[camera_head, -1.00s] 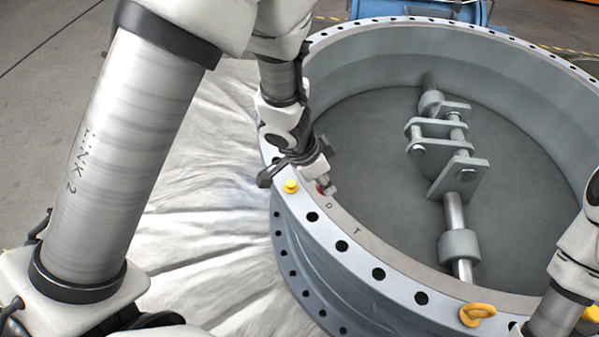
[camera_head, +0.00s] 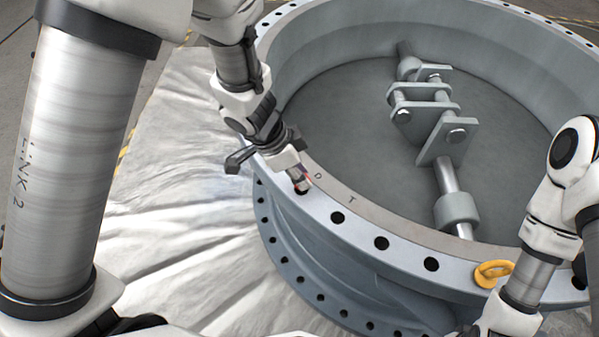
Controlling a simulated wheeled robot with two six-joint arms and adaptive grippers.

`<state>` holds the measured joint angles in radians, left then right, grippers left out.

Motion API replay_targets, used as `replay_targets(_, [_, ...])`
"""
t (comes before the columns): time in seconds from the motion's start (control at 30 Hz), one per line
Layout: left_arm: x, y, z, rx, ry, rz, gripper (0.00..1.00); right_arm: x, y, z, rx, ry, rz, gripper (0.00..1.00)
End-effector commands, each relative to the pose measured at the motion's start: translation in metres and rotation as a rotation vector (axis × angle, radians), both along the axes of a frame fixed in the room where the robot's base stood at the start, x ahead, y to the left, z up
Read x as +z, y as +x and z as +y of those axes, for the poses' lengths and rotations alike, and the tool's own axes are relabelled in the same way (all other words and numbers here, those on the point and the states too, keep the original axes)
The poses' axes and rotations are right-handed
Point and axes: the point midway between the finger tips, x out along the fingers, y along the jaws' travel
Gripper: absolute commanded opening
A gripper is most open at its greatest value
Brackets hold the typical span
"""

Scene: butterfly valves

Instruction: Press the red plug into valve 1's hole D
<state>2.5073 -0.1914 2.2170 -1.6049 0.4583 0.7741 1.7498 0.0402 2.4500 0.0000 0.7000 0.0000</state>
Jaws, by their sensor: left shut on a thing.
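Valve 1 is the large grey ring (camera_head: 345,305) with a row of holes in its flange. My left gripper (camera_head: 301,183) points down at the flange's near left part, shut on the red plug (camera_head: 307,181). Only a sliver of red shows between the fingers. The fingertips are at hole D (camera_head: 303,192), beside the stamped letter D (camera_head: 318,176), and partly cover it. I cannot tell whether the plug's tip is in the hole or just above it. My right arm comes in at the lower right; its fingers are out of the picture.
A yellow lifting eye (camera_head: 493,273) stands on the flange near my right arm. Open holes (camera_head: 381,243) run along the flange. A grey disc with a shaft and brackets (camera_head: 447,140) fills the ring. A pale crumpled sheet (camera_head: 180,215) lies around the valve.

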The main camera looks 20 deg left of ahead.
Motion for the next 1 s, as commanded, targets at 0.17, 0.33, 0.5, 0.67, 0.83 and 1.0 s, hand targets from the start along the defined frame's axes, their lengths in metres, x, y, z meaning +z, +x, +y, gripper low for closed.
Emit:
replay_targets(0.17, [0.001, 0.0001, 0.0, 0.0, 0.0, 0.0, 0.09, 0.001, 0.0001, 0.0, 0.0, 0.0, 0.0, 0.8])
replay_targets(0.33, [0.0009, 0.0001, 0.0, 0.0, 0.0, 0.0, 0.09, 0.001, 0.0001, 0.0, 0.0, 0.0, 0.0, 0.8])
replay_targets(0.5, [0.0011, -0.0006, 0.0007, 0.002, 0.0, 0.001, 0.09, 0.0045, 0.0001, 0.0001, 0.0, 0.0, 0.0, 0.8])
replay_targets(0.67, [-0.0003, -0.0011, 0.0017, 0.001, 0.0, 0.0, 0.09, 0.0067, 0.0001, 0.0, 0.0, 0.0, 0.0, 0.8])
replay_targets(0.83, [-0.0011, -0.0011, 0.0018, 0.001, 0.0, 0.0, 0.09, 0.006, 0.0001, 0.0001, 0.0, 0.0, 0.0, 0.8])
replay_targets(1.0, [-0.0008, -0.001, 0.0017, 0.001, 0.0, 0.0, 0.09, 0.0064, 0.0001, 0.0, 0.0, 0.0, 0.0, 0.8])
